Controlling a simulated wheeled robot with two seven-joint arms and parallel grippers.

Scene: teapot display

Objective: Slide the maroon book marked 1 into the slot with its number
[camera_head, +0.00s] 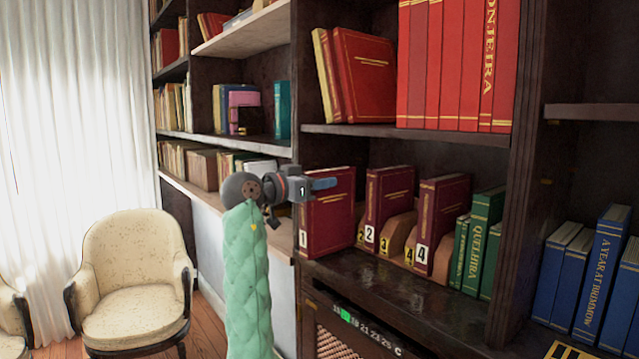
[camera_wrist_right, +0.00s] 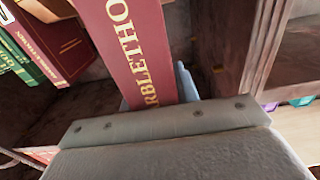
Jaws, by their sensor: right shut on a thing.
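The maroon book marked 1 (camera_head: 328,220) stands upright at the left end of the lower shelf, its spine facing out. My right gripper (camera_head: 322,184) is shut on its upper part; in the wrist view the maroon spine with gold letters (camera_wrist_right: 135,45) sits between blue fingers. The wooden divider rack (camera_head: 397,230) is right of and behind the held book. Maroon book 2 (camera_head: 388,200) and maroon book 4 (camera_head: 442,215) stand in it. Tags 3 and 4 show on the dividers; the tag for slot 1 is not visible, and I cannot tell whether the book's rear edge has entered a slot. My left gripper is not in view.
Green books (camera_head: 485,235) stand right of the rack. Red books (camera_head: 365,75) fill the shelf above. The dark shelf front (camera_head: 375,285) is clear before the rack. A dark upright panel (camera_head: 520,150) separates the blue books (camera_head: 597,275). A cream armchair (camera_head: 135,270) stands left.

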